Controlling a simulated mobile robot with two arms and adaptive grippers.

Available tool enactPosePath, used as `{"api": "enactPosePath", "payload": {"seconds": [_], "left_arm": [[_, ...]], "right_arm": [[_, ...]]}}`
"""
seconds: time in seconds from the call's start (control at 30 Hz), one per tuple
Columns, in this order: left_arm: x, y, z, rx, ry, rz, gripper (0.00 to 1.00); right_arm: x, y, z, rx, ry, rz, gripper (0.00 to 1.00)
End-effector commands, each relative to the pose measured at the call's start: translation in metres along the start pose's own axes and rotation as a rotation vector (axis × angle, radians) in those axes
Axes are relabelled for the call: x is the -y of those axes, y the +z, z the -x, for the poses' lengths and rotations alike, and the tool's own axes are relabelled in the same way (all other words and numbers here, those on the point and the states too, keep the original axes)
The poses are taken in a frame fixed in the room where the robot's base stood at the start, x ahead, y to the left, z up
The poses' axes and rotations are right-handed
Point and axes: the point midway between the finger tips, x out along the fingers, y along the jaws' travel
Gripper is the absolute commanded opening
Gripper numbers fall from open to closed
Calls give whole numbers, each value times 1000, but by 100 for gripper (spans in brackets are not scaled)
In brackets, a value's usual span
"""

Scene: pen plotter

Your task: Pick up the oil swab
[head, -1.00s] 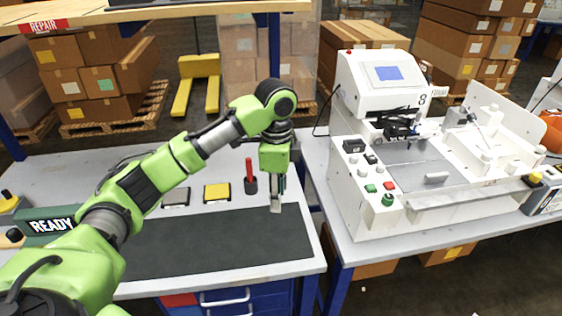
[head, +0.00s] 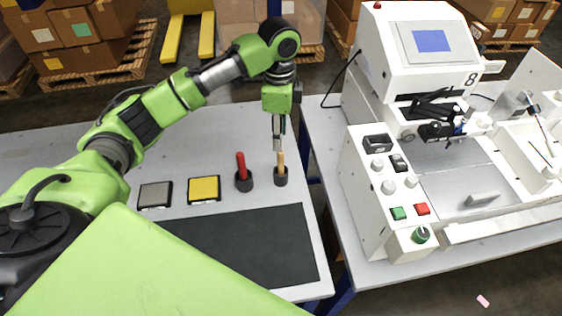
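Two handled tools stand upright in small dark round holders on the grey table: a red-handled one (head: 241,165) and a tan-handled one (head: 281,163). I cannot tell from their hidden lower ends which is the oil swab. My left gripper (head: 277,142) points down just above the tan handle, its fingertips close to the handle's top. Whether they touch it is unclear. The fingers show edge-on, so their opening cannot be judged. My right gripper is not in view.
A yellow square pad (head: 204,188) and a grey square pad (head: 155,194) lie left of the holders. A dark mat (head: 245,245) lies in front. The white plotter machine (head: 420,45) stands on a separate table to the right, across a narrow gap.

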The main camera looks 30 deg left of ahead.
Motion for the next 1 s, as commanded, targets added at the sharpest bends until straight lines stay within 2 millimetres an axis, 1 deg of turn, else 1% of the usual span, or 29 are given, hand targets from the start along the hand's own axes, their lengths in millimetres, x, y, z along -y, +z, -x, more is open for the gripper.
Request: {"api": "enactPosePath", "payload": {"seconds": [0.03,0.1,0.2,0.37,0.47,0.6,0.7,0.83,1.0], "left_arm": [[-1,1,-10,2,3,2,33],[-1,1,-24,2,3,2,33],[0,0,-39,1,2,2,33],[0,0,-50,0,0,1,33],[0,-1,-58,1,2,1,33],[-1,-3,-79,2,3,1,33],[0,-3,-93,1,2,2,33],[0,-3,-102,1,-1,1,33],[0,-3,-103,1,-1,0,33]], "right_arm": [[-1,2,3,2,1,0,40],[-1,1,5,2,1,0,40],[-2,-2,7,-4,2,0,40],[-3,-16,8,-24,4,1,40],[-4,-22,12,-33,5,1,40],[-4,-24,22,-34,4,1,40],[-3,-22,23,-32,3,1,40],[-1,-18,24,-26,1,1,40],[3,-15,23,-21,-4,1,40]]}}
